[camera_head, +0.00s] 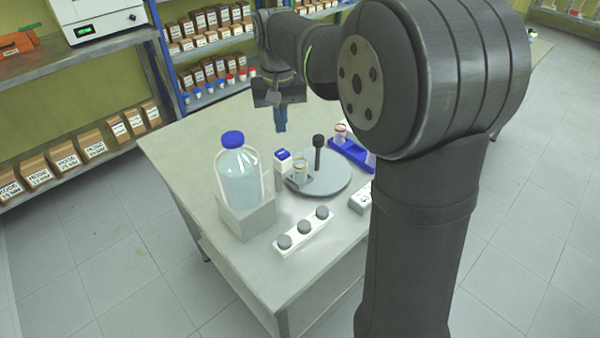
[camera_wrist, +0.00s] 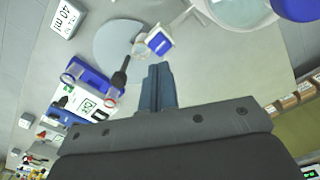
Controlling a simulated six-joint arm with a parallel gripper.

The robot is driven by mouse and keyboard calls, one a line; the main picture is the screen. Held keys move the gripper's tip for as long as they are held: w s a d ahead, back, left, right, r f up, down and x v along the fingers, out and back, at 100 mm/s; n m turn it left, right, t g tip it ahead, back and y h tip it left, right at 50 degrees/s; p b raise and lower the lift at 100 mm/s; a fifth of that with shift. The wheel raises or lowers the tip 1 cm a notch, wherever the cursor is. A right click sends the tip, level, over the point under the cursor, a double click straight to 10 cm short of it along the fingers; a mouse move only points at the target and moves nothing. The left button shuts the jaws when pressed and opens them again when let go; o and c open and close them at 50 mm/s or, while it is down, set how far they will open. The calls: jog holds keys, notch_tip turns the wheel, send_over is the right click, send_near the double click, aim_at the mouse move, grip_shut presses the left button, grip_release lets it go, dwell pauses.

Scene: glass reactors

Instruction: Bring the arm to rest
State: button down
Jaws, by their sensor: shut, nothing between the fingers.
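My arm reaches across the right of the head view, over the back of the table (camera_head: 180,150). My gripper (camera_head: 281,128) points down above the back part of the table, with its blue fingers together and nothing between them. In the wrist view my gripper (camera_wrist: 157,70) shows its two fingers side by side, closed and empty. It is apart from the objects on the table. My large arm joint hides the right part of the table in the head view.
A blue-capped bottle (camera_head: 240,175) stands on a grey block (camera_head: 248,217). A round grey plate (camera_head: 335,182) carries a dark upright rod (camera_head: 318,155) and a glass vessel (camera_head: 299,172). A blue rack (camera_head: 352,153) stands behind. A white strip with grey knobs (camera_head: 304,229) lies in front. Shelves hold boxes (camera_head: 95,147).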

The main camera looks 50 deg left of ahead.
aim_at(282, 152)
jog(key=shift+f, duration=0.1)
dwell(0.3)
jog(key=shift+f, duration=3.1)
